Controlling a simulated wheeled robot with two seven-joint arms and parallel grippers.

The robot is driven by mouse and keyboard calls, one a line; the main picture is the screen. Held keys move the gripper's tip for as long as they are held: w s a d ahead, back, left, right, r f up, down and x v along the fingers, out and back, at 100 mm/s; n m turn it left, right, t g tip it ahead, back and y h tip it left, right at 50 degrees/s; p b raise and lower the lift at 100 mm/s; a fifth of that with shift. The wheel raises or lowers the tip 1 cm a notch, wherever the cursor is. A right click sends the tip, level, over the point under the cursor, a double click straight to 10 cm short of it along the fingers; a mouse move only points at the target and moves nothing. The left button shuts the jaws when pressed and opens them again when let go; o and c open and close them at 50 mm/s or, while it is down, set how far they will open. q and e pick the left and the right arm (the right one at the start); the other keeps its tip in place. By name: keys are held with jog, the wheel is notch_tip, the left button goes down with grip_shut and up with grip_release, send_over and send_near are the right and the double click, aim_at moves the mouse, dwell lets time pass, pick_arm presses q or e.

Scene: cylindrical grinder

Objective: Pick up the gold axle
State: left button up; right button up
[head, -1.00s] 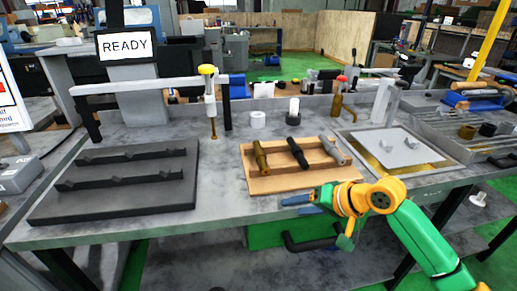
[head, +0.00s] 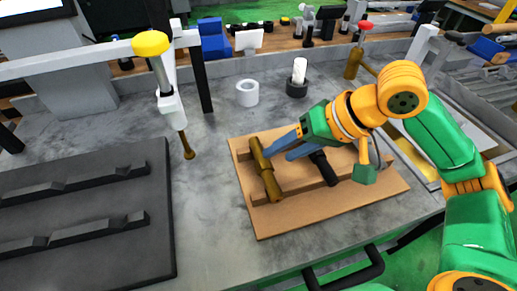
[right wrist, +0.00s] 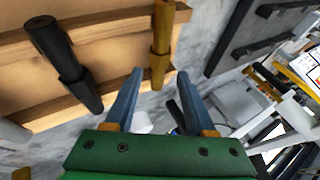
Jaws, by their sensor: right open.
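The gold axle (head: 266,174) lies across the left part of a wooden rack (head: 262,225) on the grey bench. My right gripper (head: 277,153) is open and comes in from the right, its blue fingertips close to the axle's right side. In the right wrist view the gold axle (right wrist: 162,42) lies ahead of the open right gripper (right wrist: 160,73), its near end appearing between the fingertips. I cannot tell whether they touch it. My left gripper is not in view.
A black axle (head: 324,168) lies on the rack right of the gold one, partly behind my gripper. A dark notched fixture (head: 90,255) stands at left. A yellow-topped press (head: 168,100) and a white ring (head: 247,93) stand behind. Bare bench lies between fixture and rack.

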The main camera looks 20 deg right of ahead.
aim_at(269, 164)
jog(key=x, duration=0.2)
jog(key=s+x, duration=0.1)
jog(key=x, duration=0.2)
jog(key=shift+f, duration=0.3)
jog(key=shift+w+a+f, duration=0.1)
jog(key=shift+w, duration=0.15)
jog(key=shift+s, duration=0.15)
grip_shut()
dwell(0.6)
